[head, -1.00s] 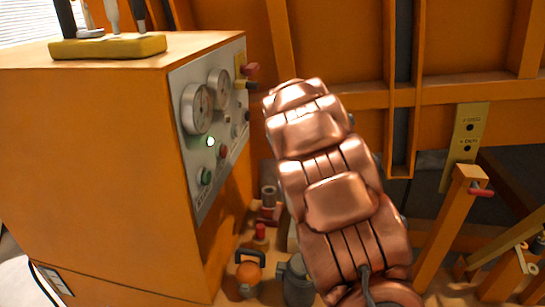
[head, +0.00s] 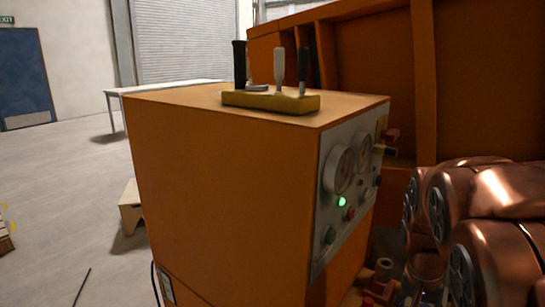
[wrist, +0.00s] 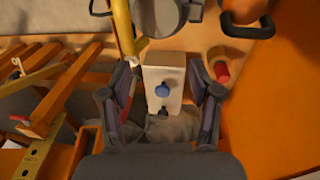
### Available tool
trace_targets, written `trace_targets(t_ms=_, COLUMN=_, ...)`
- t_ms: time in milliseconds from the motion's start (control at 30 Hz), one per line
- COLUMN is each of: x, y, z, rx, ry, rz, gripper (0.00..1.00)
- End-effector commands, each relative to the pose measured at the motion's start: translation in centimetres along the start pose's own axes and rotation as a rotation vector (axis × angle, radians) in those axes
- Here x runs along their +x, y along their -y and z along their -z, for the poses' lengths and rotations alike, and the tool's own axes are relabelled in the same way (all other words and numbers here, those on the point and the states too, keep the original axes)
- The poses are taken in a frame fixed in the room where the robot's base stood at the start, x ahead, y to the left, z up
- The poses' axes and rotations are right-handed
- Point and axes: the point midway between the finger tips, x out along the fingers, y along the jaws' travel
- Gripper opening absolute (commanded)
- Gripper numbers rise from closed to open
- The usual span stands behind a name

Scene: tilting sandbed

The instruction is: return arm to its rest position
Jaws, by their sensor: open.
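My gripper (wrist: 162,105) shows in the wrist view with its two dark fingers spread apart, so it is open. A pale block-shaped part with a blue knob (wrist: 162,90) shows between the fingers; I see no finger closed on it. In the head view my copper-coloured arm (head: 490,220) is folded at the right edge, beside the orange control cabinet (head: 225,180). The gripper itself is outside the head view.
The cabinet carries a yellow lever base (head: 270,101) with several levers on top, and a panel with gauges (head: 345,170) and a lit green lamp. A red cylinder (wrist: 221,70) lies near the right finger in the wrist view. Open floor (head: 70,190) spreads at the left.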

Motion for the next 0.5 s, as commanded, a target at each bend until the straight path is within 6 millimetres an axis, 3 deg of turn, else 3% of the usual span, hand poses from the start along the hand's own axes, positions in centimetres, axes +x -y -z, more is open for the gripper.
trace_targets(t_ms=33, x=-0.1, y=0.0, z=-2.0, rx=-0.039, ry=0.021, rz=0.005, gripper=0.63)
trace_targets(t_ms=500, x=0.7, y=-1.7, z=-18.1, rx=-0.443, ry=0.216, rz=0.044, gripper=0.63)
